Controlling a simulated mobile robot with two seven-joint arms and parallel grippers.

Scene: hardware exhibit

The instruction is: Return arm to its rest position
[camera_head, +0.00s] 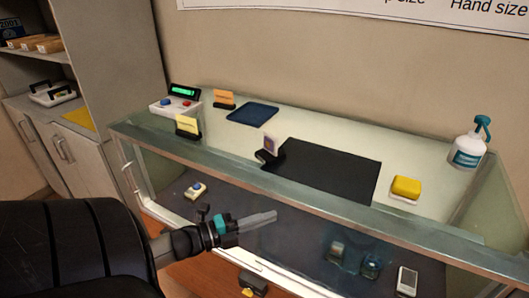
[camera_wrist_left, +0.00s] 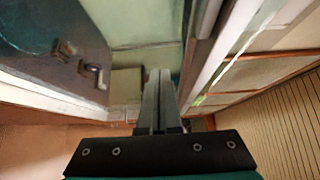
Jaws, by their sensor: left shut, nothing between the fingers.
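My left gripper (camera_head: 262,219) comes in from the lower left in the head view. It is in front of the glass display counter (camera_head: 225,148), below the level of its top, with its fingers pointing right. In the left wrist view its two fingers (camera_wrist_left: 158,82) lie together, shut with nothing between them. The large black arm part at the lower left of the head view is mine. My right gripper is in neither view.
On the counter top are a black mat (camera_head: 325,170), a yellow sponge (camera_head: 406,187), a pump bottle (camera_head: 469,148), a blue pad (camera_head: 252,113) and a device with a green display (camera_head: 184,91). Small devices, including a grey one (camera_head: 407,281), lie inside the case. A shelf cabinet (camera_head: 103,60) stands left.

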